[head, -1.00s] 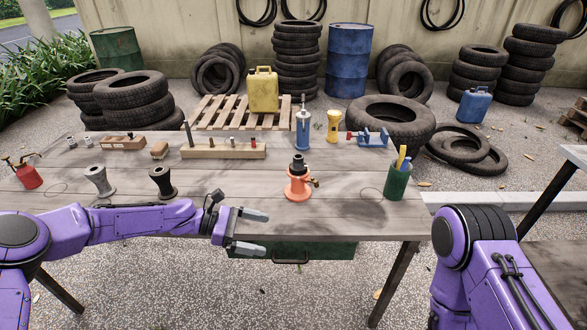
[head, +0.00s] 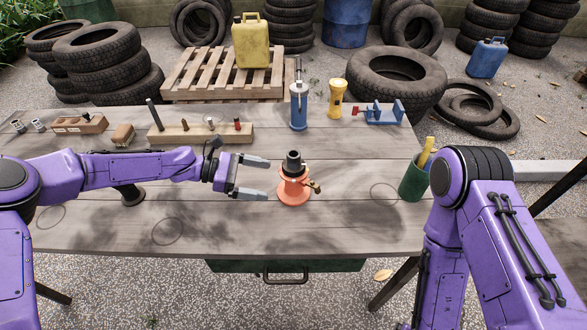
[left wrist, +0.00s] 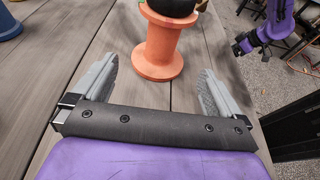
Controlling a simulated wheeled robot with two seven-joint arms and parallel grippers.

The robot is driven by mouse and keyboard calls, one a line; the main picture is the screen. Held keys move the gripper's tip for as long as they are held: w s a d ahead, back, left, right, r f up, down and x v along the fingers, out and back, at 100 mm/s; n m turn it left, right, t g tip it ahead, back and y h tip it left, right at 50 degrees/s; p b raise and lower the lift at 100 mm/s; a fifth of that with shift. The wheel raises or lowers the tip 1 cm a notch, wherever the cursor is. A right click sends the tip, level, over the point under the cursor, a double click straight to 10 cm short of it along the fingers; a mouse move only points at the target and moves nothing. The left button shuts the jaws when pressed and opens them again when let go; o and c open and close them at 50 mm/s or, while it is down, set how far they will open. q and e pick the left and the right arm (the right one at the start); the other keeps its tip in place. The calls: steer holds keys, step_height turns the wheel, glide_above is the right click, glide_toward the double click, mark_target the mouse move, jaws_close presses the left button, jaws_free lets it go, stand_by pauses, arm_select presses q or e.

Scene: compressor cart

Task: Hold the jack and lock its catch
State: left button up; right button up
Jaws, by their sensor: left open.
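The jack (head: 293,188) is orange-red with a black top and stands upright on the grey plank table. A small brass-coloured catch (head: 315,187) sticks out on its right side. My left gripper (head: 267,178) is open and empty just left of the jack, its fingers pointing at it. In the left wrist view the jack's spool-shaped body (left wrist: 160,45) stands ahead, between the lines of the two open fingers (left wrist: 157,72); the catch is not clear there. My right arm hangs at the right of the head view, its gripper outside that picture.
A green cup (head: 414,180) with a yellow-handled item stands right of the jack. The table around the jack is clear.

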mark_target(289, 185)
arm_select(q)
steer(key=d, duration=0.1)
steer(key=d+b, duration=0.1)
steer(key=s+d, duration=0.1)
steer(key=shift+f, duration=0.35)
steer(key=d, duration=0.1)
steer(key=w+d+f+b, duration=0.1)
steer(key=d+f, duration=0.1)
steer(key=shift+w+d+b, duration=0.2)
steer(key=shift+d+b, duration=0.15)
steer(key=shift+d, duration=0.05)
steer(key=shift+s+d+r, duration=0.15)
steer(key=shift+s+d, duration=0.15)
steer(key=shift+d, duration=0.2)
steer(key=shift+w+d, duration=0.1)
arm_select(e)
steer(key=f, duration=0.3)
steer(key=shift+s+f, duration=0.2)
steer(key=shift+s, duration=0.05)
arm_select(q)
steer(key=c, duration=1.2)
steer(key=shift+c, duration=0.2)
